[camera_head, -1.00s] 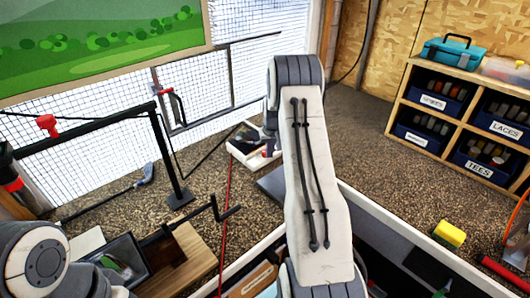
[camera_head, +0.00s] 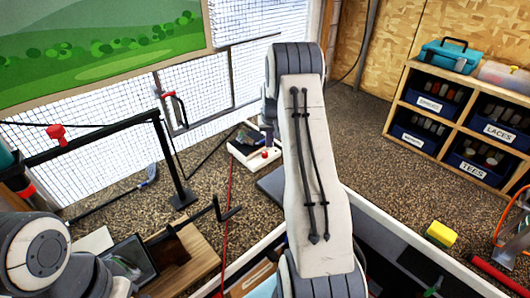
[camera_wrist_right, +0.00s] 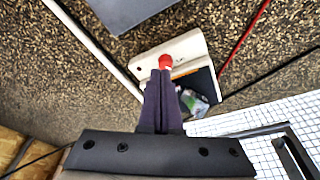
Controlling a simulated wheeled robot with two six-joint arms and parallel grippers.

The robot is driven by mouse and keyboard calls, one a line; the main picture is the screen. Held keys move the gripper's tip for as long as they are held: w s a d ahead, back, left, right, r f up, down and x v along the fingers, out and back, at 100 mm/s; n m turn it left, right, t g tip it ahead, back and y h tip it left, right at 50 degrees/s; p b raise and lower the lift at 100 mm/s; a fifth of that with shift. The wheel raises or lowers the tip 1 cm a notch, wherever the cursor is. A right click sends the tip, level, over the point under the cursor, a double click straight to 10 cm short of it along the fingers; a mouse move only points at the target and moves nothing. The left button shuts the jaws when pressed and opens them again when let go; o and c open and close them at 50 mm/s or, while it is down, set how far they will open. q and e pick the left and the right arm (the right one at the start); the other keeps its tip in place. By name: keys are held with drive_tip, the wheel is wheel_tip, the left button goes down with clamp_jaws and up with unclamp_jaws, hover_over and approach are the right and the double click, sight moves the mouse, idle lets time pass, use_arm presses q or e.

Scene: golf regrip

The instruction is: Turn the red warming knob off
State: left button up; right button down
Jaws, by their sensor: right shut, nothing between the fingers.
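In the right wrist view the red knob (camera_wrist_right: 165,62) shows just beyond my fingertips, on the white face of the unit (camera_wrist_right: 185,48). My right gripper (camera_head: 267,144) is shut and empty, its dark fingers pointing down at the knob. In the wrist view the right fingertips (camera_wrist_right: 160,74) overlap the knob's near edge; I cannot tell whether they touch it. My left gripper is not visible, only my left arm at lower left.
A grey block (camera_head: 271,186) lies in front. A labelled shelf (camera_head: 460,118) stands at right.

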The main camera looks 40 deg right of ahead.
sight(265, 155)
drive_tip(key=f+m, duration=0.2)
drive_tip(key=w+a+f+m, duration=0.1)
drive_tip(key=f, duration=0.1)
drive_tip(key=a+f+m+b, duration=0.1)
drive_tip(key=f+m, duration=0.1)
drive_tip(key=shift+w+a+m+g+h, duration=0.15)
drive_tip(key=shift+w+m+g+h, duration=0.15)
drive_tip(key=shift+w+g+h, duration=0.1)
idle(0.4)
drive_tip(key=shift+w+d, duration=0.1)
drive_tip(key=shift+d, duration=0.2)
idle(0.8)
